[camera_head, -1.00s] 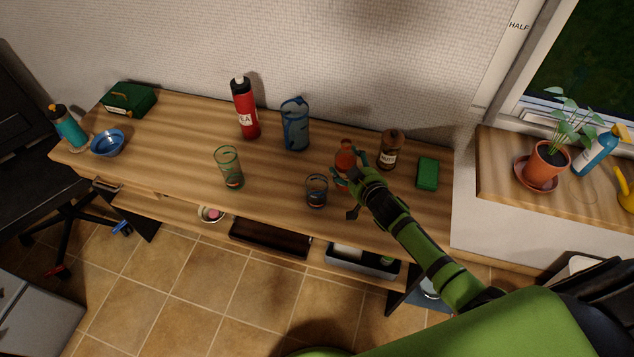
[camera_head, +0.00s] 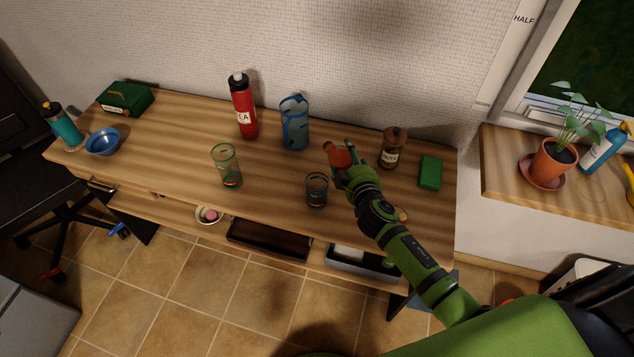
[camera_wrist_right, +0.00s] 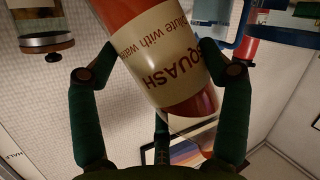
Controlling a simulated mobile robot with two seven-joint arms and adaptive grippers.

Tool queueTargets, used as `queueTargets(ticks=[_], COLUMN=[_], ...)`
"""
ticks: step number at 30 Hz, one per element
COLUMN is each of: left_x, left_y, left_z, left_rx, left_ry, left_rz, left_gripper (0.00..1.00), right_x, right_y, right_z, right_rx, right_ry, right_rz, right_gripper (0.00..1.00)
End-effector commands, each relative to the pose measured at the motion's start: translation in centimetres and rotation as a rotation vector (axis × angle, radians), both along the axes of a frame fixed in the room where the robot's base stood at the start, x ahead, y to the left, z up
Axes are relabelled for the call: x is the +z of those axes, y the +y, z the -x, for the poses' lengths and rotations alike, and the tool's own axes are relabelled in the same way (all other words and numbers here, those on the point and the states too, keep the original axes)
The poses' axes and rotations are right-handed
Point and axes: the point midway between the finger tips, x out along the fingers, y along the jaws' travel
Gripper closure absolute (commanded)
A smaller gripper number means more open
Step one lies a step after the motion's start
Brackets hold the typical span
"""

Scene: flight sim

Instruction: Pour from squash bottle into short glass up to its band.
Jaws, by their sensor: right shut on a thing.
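The squash bottle (camera_head: 341,157), orange-red, is in my right gripper (camera_head: 352,163). It is tilted, with its neck to the upper left, above the table. In the right wrist view, my gripper's fingers (camera_wrist_right: 160,70) are closed around the bottle (camera_wrist_right: 165,60), at its cream "SQUASH" label. The short glass (camera_head: 316,190) stands upright near the table's front edge, left of my right gripper, apart from the bottle in the picture. It has dark markings near its base; its band is too small to make out clearly. No stream of liquid shows. My left gripper is not in view.
A tall glass (camera_head: 227,167) stands left of the short glass. A red bottle (camera_head: 243,107) and a blue jug (camera_head: 294,123) stand behind. The wooden table (camera_head: 270,180) is clear between the glasses.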

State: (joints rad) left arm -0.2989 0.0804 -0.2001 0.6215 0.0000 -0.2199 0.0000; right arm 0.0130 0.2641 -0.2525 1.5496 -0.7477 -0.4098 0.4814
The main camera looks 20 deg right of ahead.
Motion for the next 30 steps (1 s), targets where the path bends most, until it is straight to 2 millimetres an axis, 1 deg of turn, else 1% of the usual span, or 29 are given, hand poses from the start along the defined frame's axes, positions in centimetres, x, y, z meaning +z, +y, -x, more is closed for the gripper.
queueTargets(ticks=[1, 5, 9, 14, 17, 30], left_x=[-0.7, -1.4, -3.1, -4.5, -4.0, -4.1], left_y=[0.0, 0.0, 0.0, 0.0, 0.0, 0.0], left_z=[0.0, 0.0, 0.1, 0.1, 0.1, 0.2], left_rx=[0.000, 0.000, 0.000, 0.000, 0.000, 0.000], left_ry=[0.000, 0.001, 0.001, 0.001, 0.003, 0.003], left_rz=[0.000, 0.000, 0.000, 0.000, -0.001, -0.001], left_gripper=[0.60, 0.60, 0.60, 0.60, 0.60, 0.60], right_x=[-0.3, -0.3, -1.5, -2.4, -1.5, -1.6], right_y=[0.1, 0.3, 0.1, -0.1, -0.2, -0.3], right_z=[-0.1, 0.0, -0.1, -0.1, -0.1, -0.1], right_rx=[0.001, 0.001, 0.000, 0.000, 0.000, 0.000], right_ry=[-0.008, -0.018, -0.027, -0.040, -0.045, -0.048], right_rz=[0.025, 0.090, 0.161, 0.240, 0.270, 0.293], right_gripper=[0.75, 0.75, 0.75, 0.75, 0.75, 0.75])
